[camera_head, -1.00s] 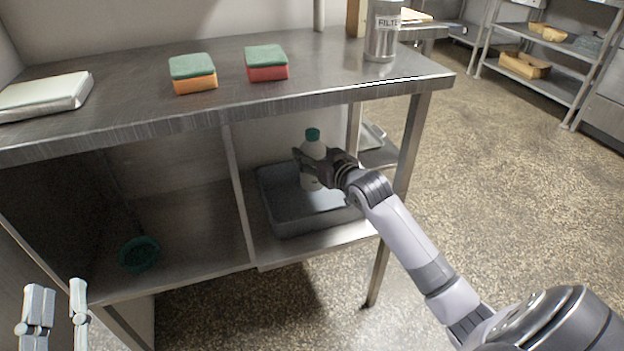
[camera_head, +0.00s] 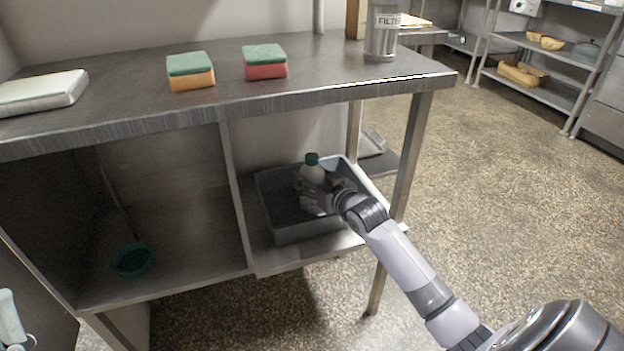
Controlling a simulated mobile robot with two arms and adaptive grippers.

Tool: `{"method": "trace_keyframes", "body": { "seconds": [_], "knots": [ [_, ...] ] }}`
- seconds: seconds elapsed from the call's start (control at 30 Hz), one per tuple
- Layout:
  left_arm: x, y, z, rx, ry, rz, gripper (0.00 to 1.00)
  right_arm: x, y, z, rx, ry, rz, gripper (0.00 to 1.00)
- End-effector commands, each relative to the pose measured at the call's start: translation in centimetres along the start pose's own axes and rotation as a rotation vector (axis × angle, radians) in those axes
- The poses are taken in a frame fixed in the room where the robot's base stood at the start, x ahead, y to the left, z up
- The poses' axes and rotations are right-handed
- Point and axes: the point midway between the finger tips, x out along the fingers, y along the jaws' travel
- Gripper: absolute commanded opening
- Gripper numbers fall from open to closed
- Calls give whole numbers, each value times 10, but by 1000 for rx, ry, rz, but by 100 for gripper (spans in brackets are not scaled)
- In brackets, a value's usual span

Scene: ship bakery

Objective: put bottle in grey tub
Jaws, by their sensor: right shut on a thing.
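A white bottle with a green cap (camera_head: 312,172) is held upright in my right gripper (camera_head: 314,190), which is shut on it. The grey tub (camera_head: 285,234) stands on the lower shelf, in the right compartment under the steel counter. The bottle and the gripper are over the tub, with the bottle's lower part down inside its outline. I cannot tell whether the bottle's base touches the tub floor.
The steel counter top (camera_head: 130,98) overhangs the shelf. An upright divider (camera_head: 235,200) is left of the tub and a table leg (camera_head: 408,160) right of it. A green basket (camera_head: 133,260) sits in the left compartment. Two sponges (camera_head: 190,72) and a filter canister (camera_head: 382,35) are on top.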

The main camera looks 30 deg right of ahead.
Motion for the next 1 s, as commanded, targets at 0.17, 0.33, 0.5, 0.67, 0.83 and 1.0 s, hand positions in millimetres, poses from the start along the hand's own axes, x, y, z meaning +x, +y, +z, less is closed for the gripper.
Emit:
{"method": "trace_keyframes", "body": {
  "seconds": [0.17, 0.33, 0.5, 0.67, 0.83, 1.0],
  "knots": [
    [0, 0, 0, 0, -1, 0, 30, 0, 0, -4, 0, 7, 0, 0],
    [0, 0, 1, 0, -5, 0, 30, 0, 0, 2, 0, -1, 0, 54],
    [0, 0, 1, 0, -5, 0, 30, 0, 0, 2, 0, -1, 0, 66],
    [0, 0, 1, 0, -5, 0, 30, 0, 0, 2, 0, 0, 0, 72],
    [0, 0, 1, 0, -6, 0, 30, 0, 0, 2, 0, 0, 0, 72],
    [1, 0, 0, 0, -5, 0, 30, -2, 0, -1, 0, 0, 0, 72]
  ]
}}
